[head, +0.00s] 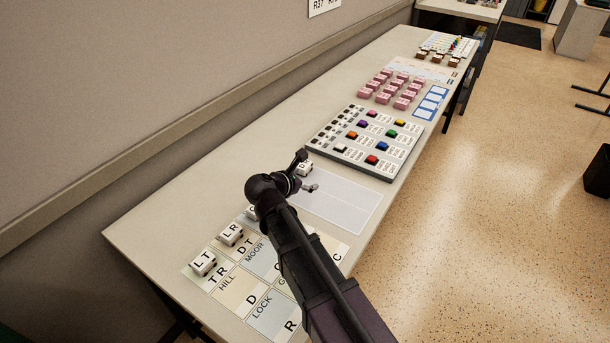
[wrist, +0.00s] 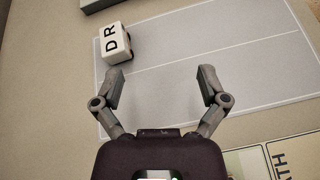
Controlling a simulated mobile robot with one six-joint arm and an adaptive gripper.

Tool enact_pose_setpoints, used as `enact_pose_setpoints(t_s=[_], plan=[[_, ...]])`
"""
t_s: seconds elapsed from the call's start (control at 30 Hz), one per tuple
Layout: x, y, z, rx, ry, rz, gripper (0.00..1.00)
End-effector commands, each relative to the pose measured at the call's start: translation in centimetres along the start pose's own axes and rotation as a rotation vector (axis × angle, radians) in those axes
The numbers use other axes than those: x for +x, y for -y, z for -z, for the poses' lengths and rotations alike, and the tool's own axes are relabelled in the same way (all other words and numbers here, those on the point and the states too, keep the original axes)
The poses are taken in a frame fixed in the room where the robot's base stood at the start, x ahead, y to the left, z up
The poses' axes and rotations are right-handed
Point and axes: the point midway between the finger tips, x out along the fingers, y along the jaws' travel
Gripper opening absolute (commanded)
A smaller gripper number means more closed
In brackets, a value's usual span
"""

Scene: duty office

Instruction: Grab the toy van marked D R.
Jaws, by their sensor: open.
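The toy van marked D R (wrist: 116,43) is a small white block with black letters and dark wheels. In the wrist view it stands at the upper left, at the edge of a pale two-part panel (wrist: 220,55). My gripper (wrist: 157,80) is open and empty over that panel, apart from the van, which lies ahead and to the left of the fingertips. In the head view the van (head: 305,169) shows just beyond my gripper (head: 308,172), partly hidden by it. Its letters are only partly readable there.
White vans marked LT (head: 204,263) and LR (head: 230,234) stand on a lettered grid (head: 238,290) at the near end of the long table. A grey board with coloured blocks (head: 352,150) lies beyond the panel, then several pink blocks (head: 402,104). A wall runs along the left.

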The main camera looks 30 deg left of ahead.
Motion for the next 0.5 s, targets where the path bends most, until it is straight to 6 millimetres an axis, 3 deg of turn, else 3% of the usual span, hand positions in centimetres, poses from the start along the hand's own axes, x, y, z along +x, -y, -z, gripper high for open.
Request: enact_pose_setpoints(t_s=[0.03,0.2,0.5], plan=[[-0.7,-1.4,1.2,-0.052,0.016,-0.029,0.93],[-2.9,-4.1,2.7,-0.184,0.067,-0.090,0.93],[-4.0,-5.2,3.2,-0.244,0.092,-0.117,0.93]])
